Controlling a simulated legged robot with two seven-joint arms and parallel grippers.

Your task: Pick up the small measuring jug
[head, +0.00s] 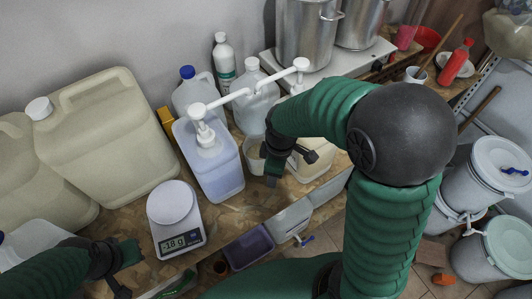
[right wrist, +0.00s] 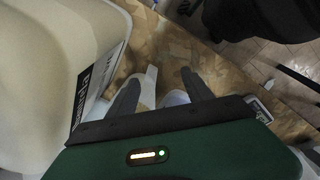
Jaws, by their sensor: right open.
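A small translucent jug (head: 253,153) stands on the wooden worktop, beside the blue-tinted drum and partly hidden by my right gripper. My right gripper (head: 289,166) is open, just right of the jug and pointing down. In the right wrist view my right gripper (right wrist: 158,82) has its two fingers spread, with a whitish piece (right wrist: 149,84) between them, probably part of the jug; the hand hides the rest. I cannot tell whether a finger touches it. My left gripper (head: 125,268) looks open and empty at the lower left, near the scale.
A blue-tinted pump drum (head: 214,165) stands left of the jug, a clear pump bottle (head: 254,97) behind it, and a cream container (head: 318,160) to its right. A scale (head: 172,207) sits at the front. Grey bins (head: 290,220) line the front edge.

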